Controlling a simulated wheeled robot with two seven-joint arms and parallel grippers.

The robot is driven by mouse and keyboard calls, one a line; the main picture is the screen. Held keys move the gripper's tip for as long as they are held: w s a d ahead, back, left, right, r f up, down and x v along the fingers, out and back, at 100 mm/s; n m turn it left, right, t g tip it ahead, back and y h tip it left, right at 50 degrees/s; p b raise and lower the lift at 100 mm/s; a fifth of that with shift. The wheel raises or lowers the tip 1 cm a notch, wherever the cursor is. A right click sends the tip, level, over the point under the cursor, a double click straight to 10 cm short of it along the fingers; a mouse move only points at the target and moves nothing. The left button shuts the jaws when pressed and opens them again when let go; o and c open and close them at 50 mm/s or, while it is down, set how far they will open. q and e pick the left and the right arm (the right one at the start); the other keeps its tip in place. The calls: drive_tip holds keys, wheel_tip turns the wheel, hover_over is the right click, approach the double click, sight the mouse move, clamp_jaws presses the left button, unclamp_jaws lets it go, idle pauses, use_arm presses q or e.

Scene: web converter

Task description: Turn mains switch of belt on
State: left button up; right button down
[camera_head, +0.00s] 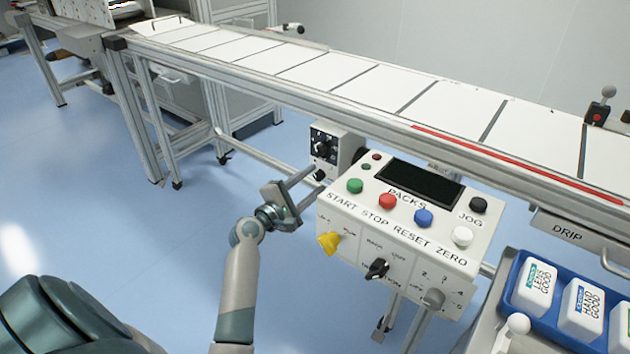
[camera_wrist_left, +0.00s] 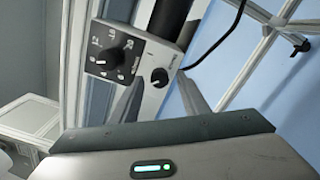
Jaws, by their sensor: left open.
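A small grey control box (camera_head: 337,148) is fixed under the conveyor belt (camera_head: 440,105), just left of the larger white panel. Its front has a large black dial (camera_wrist_left: 115,55) with numbers around it and a smaller black knob (camera_wrist_left: 160,77) beside it; the label by the small knob is too small to read. My left gripper (camera_head: 305,186) is open and empty, in front of and below this box in the head view. In the left wrist view its body covers the bottom, and both knobs lie beyond it, untouched. My right gripper is not in view.
The white panel (camera_head: 400,215) has coloured buttons, a yellow knob (camera_head: 328,243) and a black knob (camera_head: 377,269); it stands close right of my left gripper. A blue tray (camera_head: 510,265) with white packs is at right. Blue floor is free on the left.

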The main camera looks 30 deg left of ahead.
use_arm(q)
drive_tip(key=shift+w+d, duration=0.1)
drive_tip(key=shift+w, duration=0.6)
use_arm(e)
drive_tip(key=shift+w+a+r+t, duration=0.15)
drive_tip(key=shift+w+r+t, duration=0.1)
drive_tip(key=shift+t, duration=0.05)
use_arm(q)
clamp_jaws()
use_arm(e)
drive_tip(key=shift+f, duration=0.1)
